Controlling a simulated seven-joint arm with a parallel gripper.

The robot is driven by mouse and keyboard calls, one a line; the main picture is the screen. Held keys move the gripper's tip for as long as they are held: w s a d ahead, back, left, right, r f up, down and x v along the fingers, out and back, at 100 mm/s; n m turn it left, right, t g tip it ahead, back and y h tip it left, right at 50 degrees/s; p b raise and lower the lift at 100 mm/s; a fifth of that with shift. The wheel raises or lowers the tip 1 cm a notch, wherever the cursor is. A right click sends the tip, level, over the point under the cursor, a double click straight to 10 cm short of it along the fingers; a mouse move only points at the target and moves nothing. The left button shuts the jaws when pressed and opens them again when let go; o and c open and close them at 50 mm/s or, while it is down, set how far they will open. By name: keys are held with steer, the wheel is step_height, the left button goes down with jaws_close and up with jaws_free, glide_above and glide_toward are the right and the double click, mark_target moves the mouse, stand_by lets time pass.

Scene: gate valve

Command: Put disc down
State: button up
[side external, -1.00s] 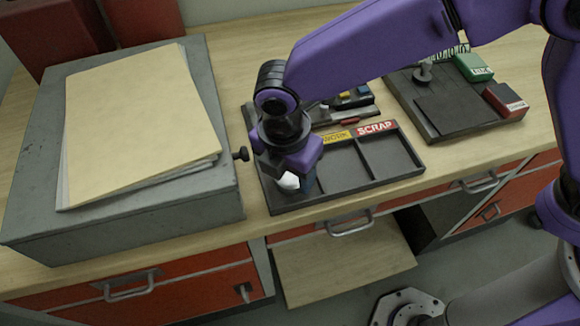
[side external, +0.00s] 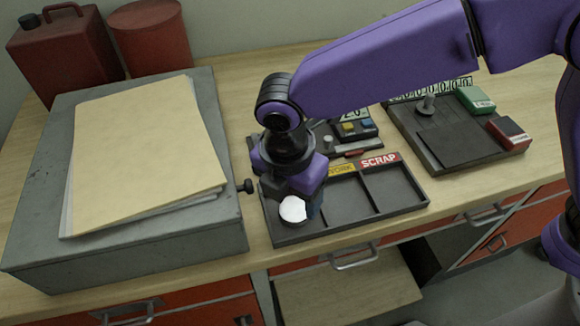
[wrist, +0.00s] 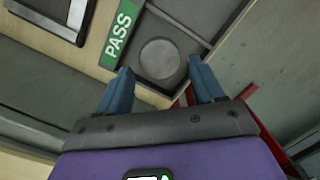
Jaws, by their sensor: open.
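A grey round disc (wrist: 158,58) lies flat in the tray compartment beside the green PASS label (wrist: 122,33) in the wrist view. My gripper (wrist: 161,88) is open, with its two blue fingers apart on either side, a little short of the disc in the picture. In the side view my gripper (side external: 309,210) points down over the left compartment of the dark tray (side external: 345,228). It hides the PASS label and most of that compartment there. A white rounded patch (side external: 293,209) shows at the gripper; I cannot tell what it is.
The tray's REWORK (side external: 341,169) and SCRAP (side external: 379,160) compartments look empty. A grey case (side external: 215,190) with papers (side external: 150,150) stands close on the left. A dark device with buttons (side external: 352,130) sits behind the tray, and a dark fixture (side external: 450,125) stands at the right.

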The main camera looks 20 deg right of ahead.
mark_target(289, 216)
step_height(289, 216, up, 9)
steer(key=shift+s+a, duration=0.35)
steer(key=shift+a, duration=0.05)
steer(key=shift+f, duration=0.1)
steer(key=s+d+f+m, duration=0.1)
steer(key=s+d+m, duration=0.3)
steer(key=d, duration=0.9)
steer(key=s+d+f+m+y, duration=0.1)
steer(key=s+d+m, duration=0.4)
steer(key=d, duration=0.8)
steer(key=s+d+f+m, duration=0.2)
steer(key=s+d+m, duration=0.2)
steer(key=d, duration=0.9)
steer(key=shift+s+d+m+g, duration=0.3)
steer(key=shift+s+d+g, duration=0.1)
steer(key=shift+s, duration=0.25)
